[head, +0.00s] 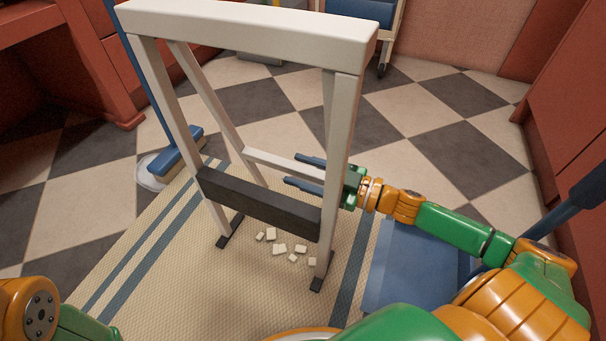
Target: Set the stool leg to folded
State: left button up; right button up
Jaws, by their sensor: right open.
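The white stool (250,25) stands upright on the mat in front of me, with a dark bar (258,203) across its near legs. Its far leg frame (210,97) is splayed away from the near legs, and a white crossbar (270,161) joins it low down. My left gripper is out of view.
Several cream pieces (279,249) lie on the striped mat (160,285) under the stool. A blue brush (178,152) stands at left. A blue panlike object (415,262) lies beneath my right arm. Red cabinets (570,150) line the right side. Checkered floor beyond is mostly clear.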

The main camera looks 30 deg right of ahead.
grip_shut()
dwell(0.6)
dwell(0.7)
